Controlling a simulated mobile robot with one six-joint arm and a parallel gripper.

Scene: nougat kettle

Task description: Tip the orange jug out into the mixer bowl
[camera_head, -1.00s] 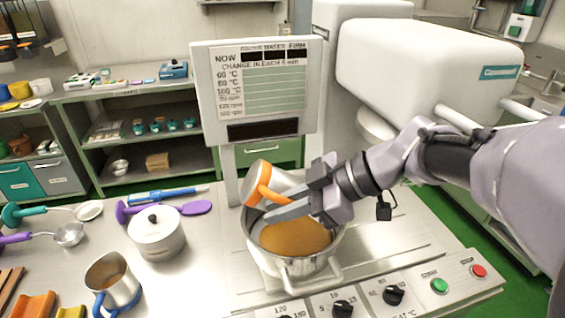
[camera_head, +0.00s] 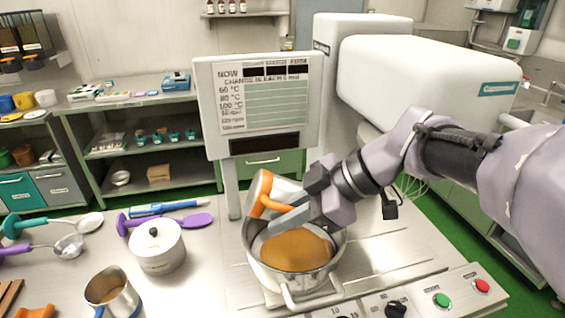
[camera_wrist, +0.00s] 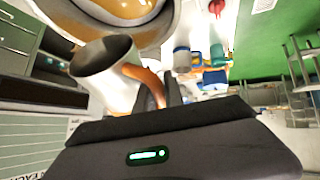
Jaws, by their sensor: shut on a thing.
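The orange jug (camera_head: 286,188) is a metal jug with an orange band and handle. It is tilted over the back of the mixer bowl (camera_head: 252,262). My gripper (camera_head: 284,217) is shut on the jug's handle, above the bowl. The bowl is steel and holds an amber-brown mass. In the wrist view the jug (camera_wrist: 105,58) shows its dark open mouth, with the orange handle between my fingers (camera_wrist: 172,92). The bowl (camera_wrist: 168,20) shows at the top of that view. I see no clear stream from the jug, and its inside is too dark to judge.
A display panel (camera_head: 262,100) on a post stands just behind the bowl. A lidded white pot (camera_head: 157,247), a blue-handled jug (camera_head: 112,292) and several ladles are at the left. Control knobs and buttons (camera_head: 442,300) line the front right. Bare steel lies right of the bowl.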

